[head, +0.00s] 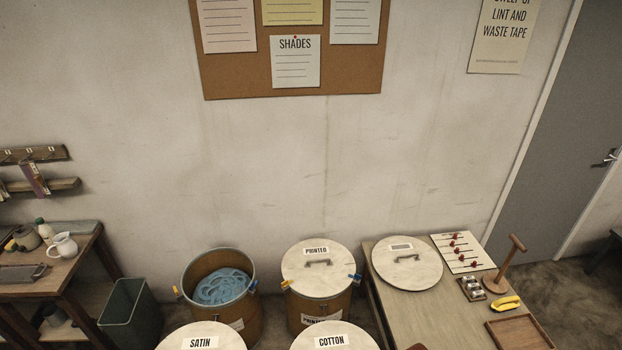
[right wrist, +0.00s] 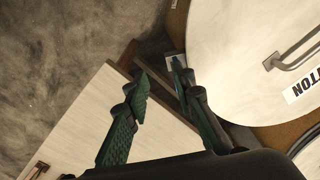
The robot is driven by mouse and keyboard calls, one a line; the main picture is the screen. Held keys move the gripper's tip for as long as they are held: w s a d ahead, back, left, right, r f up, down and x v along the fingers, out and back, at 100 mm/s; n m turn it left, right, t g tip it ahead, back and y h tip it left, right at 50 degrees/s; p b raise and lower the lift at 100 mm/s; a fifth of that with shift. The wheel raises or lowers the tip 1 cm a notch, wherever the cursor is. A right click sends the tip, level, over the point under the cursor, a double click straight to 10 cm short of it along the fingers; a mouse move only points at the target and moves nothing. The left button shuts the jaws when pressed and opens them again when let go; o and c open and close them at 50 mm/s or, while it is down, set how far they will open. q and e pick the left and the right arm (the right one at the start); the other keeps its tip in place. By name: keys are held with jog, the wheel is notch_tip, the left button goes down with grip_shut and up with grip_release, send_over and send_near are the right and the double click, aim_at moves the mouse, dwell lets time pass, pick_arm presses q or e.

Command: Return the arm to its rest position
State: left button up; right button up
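My right gripper (right wrist: 158,73) shows in the right wrist view. Its two dark green fingers stand apart with nothing between them, so it is open and empty. Beyond the fingertips are a dark gap and the edge of the pale table (right wrist: 85,135). The lid marked COTTON (right wrist: 245,60) is to the right of the fingers, apart from them. In the head view neither gripper can be made out. My left gripper is in no view.
In the head view, an open drum (head: 188,283) holds blue tape (head: 222,287). Beside it stand lidded drums marked PRINTED (head: 317,268), SATIN (head: 205,336) and COTTON (head: 335,337). The right-hand table (head: 410,308) bears a loose lid (head: 407,263), a pin board (head: 461,253) and a tray (head: 520,332).

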jog(key=s+d+f+n+b, duration=0.1)
jog(key=s+d+f+n, duration=0.15)
jog(key=s+f, duration=1.1)
jog(key=s+f+n+b, duration=0.1)
jog(key=s+f, duration=0.4)
jog(key=s, duration=0.5)
jog(key=s+a+f+n+b, duration=0.1)
jog(key=s+f+n, duration=0.1)
jog(key=s+f, duration=0.4)
jog(key=s+a+f+n, duration=0.1)
jog(key=s+f, duration=0.4)
jog(key=s, duration=1.1)
jog(key=shift+a+f+b, duration=0.15)
jog(key=shift+a+b, duration=0.05)
jog(key=shift+b, duration=0.2)
